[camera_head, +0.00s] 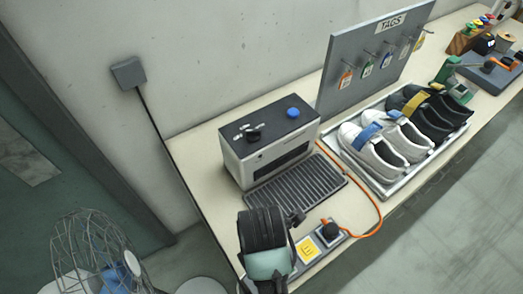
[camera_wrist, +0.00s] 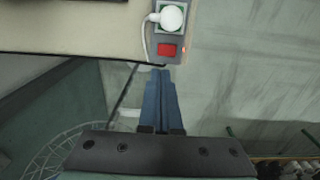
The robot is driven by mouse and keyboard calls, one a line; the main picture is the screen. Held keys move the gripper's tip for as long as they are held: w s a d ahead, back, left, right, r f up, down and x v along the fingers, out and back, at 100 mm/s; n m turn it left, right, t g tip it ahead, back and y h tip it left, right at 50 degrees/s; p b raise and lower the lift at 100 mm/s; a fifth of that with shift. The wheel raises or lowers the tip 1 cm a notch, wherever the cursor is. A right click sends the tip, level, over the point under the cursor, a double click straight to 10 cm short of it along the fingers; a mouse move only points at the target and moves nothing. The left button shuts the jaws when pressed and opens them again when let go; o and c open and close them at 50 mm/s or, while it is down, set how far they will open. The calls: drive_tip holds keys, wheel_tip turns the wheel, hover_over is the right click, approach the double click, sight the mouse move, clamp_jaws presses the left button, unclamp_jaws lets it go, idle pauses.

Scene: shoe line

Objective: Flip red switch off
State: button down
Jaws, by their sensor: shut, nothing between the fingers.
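The red switch (camera_wrist: 167,50) sits on a grey power strip (camera_wrist: 180,39) at the table's edge in the wrist view. A small red light glows just right of it. A white plug (camera_wrist: 172,18) with a white cord is in the socket beyond the switch. My gripper (camera_wrist: 160,72) has its blue fingers together and empty, with the tips just short of the switch in the picture; I cannot tell whether they touch the strip.
A grey machine (camera_head: 270,140) with a black knob and blue button stands behind a ribbed mat (camera_head: 296,184). An orange cable (camera_head: 372,195) loops over the table. A tray (camera_head: 392,196) of shoes is to the right. A wire fan (camera_head: 95,250) stands at lower left.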

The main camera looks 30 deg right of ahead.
drive_tip(key=shift+s+f, duration=0.15)
drive_tip(key=shift+s, duration=0.05)
wheel_tip(320, 180, down, 14)
drive_tip(key=shift+r+p, duration=0.1)
drive_tip(key=shift+p, duration=0.7)
drive_tip(key=shift+w, duration=0.1)
